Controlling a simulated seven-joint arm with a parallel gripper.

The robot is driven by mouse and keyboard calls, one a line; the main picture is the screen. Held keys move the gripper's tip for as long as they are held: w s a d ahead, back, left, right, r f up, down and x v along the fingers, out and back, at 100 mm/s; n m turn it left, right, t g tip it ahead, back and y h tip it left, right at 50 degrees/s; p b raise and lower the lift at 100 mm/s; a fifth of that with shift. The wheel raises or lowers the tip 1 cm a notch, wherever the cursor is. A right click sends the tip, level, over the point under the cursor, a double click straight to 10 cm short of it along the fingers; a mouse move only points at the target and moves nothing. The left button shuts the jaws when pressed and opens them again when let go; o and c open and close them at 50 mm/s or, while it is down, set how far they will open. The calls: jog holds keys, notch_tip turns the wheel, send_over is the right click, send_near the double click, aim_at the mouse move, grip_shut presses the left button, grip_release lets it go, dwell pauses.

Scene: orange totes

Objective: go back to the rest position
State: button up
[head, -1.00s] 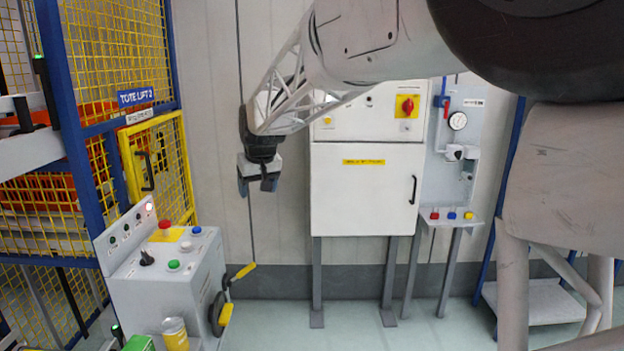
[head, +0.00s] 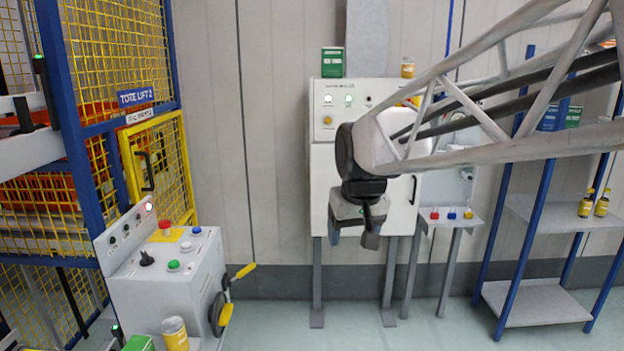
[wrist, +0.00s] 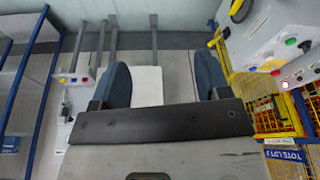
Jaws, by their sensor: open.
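My gripper (head: 353,231) hangs in the air in the head view, in front of the white control cabinet (head: 325,190) and covering part of its door. In the wrist view my gripper (wrist: 165,85) shows its two blue-grey fingers standing wide apart. Nothing is between the fingers; the white cabinet (wrist: 147,84) shows in the gap behind them. My arm reaches in from the right and hides part of the cabinet's top right and the gauge panel.
A control console (head: 165,285) with buttons and a handwheel stands at the lower left, beside the caged tote lift (head: 150,160). A small button stand (head: 450,215) is right of the cabinet. A shelf rack (head: 540,300) with yellow jars (head: 593,204) is at the right. The floor between is clear.

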jog(key=s+d+f+m, duration=0.1)
jog(key=s+d+f, duration=0.2)
jog(key=s, duration=0.4)
jog(key=s+d+f+m, duration=0.1)
jog(key=s+d+f, duration=0.2)
jog(key=s, duration=0.5)
jog(key=s+d+f+h, duration=0.1)
jog(key=s+d+f, duration=0.2)
jog(key=s, duration=0.4)
jog(key=shift+s+d+m+g, duration=0.3)
jog(key=shift+s+d+m, duration=0.1)
jog(key=shift+d, duration=0.45)
jog(key=shift+w+f, duration=0.1)
jog(key=shift+c, duration=0.5)
